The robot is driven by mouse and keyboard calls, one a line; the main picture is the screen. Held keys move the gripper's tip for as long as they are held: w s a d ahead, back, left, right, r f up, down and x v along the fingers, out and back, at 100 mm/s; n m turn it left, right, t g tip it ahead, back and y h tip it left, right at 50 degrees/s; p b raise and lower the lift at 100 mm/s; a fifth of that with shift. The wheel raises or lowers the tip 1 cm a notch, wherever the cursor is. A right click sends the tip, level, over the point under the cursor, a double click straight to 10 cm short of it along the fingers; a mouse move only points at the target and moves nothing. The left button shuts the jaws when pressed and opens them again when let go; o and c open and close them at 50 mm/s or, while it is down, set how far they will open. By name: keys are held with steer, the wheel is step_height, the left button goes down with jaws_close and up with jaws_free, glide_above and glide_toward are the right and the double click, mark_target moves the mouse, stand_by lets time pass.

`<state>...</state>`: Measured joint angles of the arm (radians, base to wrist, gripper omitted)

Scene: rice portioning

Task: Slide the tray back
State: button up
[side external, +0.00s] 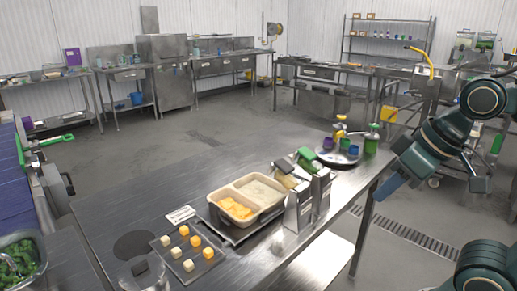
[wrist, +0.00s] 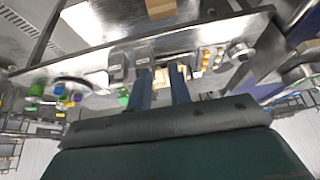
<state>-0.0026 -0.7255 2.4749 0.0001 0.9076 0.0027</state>
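A beige tray (side external: 212,209) with two compartments, orange pieces in the left one and pale rice in the right, sits on a dark flat base (side external: 222,226) on the steel table. In the wrist view the tray (wrist: 173,76) shows small and partly hidden between my fingers. My gripper (side external: 382,190) is above and beyond the table's right edge, well clear of the tray. In the wrist view my gripper (wrist: 160,87) has two blue fingers apart, with nothing held between them.
Metal holders (side external: 300,210) stand close right of the tray. A round platter (side external: 325,157) carries colored cups and bottles farther back. A dark board (side external: 203,263) with several pale and orange cubes lies at the front left. The table (side external: 110,205) is bare at left.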

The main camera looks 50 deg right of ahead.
steer(key=w+a+r+g, duration=0.1)
steer(key=w+r, duration=0.4)
steer(key=w, duration=0.5)
steer(key=g, duration=0.5)
glide_above(213, 205)
step_height(213, 205, down, 13)
steer(key=shift+d+f, duration=0.1)
step_height(213, 205, down, 14)
steer(key=shift+r, duration=0.1)
steer(key=shift+c, duration=0.4)
jaws_close()
